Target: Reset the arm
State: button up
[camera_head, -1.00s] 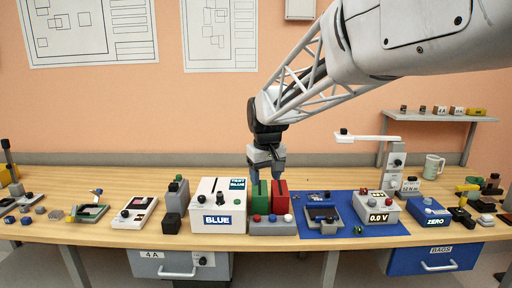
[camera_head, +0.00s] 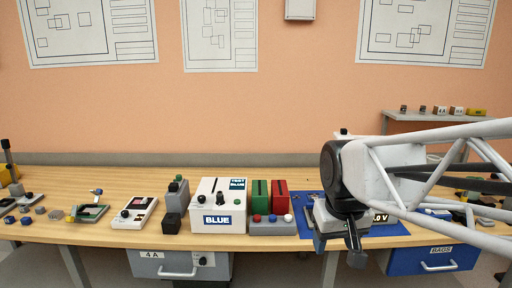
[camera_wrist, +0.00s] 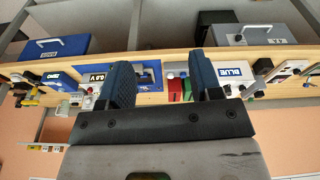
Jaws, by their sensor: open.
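My gripper (camera_head: 337,246) hangs at the front edge of the bench, in front of the blue mat, right of the red and green blocks in the head view. In the wrist view its two fingers (camera_wrist: 163,85) stand apart with nothing between them.
A white box labelled BLUE (camera_head: 218,222) stands left of the blocks. A handheld device (camera_head: 134,212) and small parts lie farther left. A grey drawer (camera_head: 180,264) and a blue drawer (camera_head: 436,260) hang under the bench (camera_head: 60,184). A shelf (camera_head: 440,116) with small items stands at back right.

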jog(key=s+d+f+m, duration=0.1)
jog(key=s+d+f, duration=0.2)
jog(key=s, duration=0.7)
jog(key=shift+s+f+m, duration=0.3)
jog(key=shift+s+f, duration=0.05)
jog(key=shift+f, duration=0.5)
